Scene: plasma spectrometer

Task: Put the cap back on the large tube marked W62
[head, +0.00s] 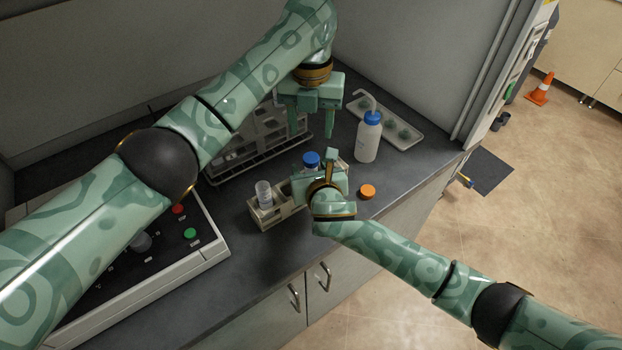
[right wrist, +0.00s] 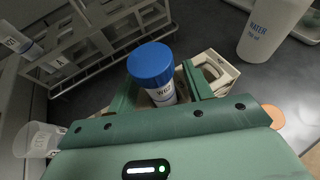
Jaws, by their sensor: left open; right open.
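A large tube with a blue cap (head: 311,160) stands in a beige rack (head: 262,223). In the right wrist view its label reads like W62 (right wrist: 163,95), and the blue cap (right wrist: 151,64) sits on its top; whether it is screwed tight I cannot tell. My right gripper (head: 317,172) is open, with one finger on each side of this tube below the cap; contact is unclear. My left gripper (head: 311,124) is open and empty, above and behind the blue cap, fingers pointing down. An orange cap (head: 367,192) lies on the bench to the right of my right gripper.
An uncapped clear tube (head: 264,192) stands at the rack's left end. A wash bottle (head: 368,138) marked WATER and a white tray (head: 412,137) stand behind right. A wire rack (head: 235,172) of tubes is behind left. A control panel (head: 205,248) fills the front left.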

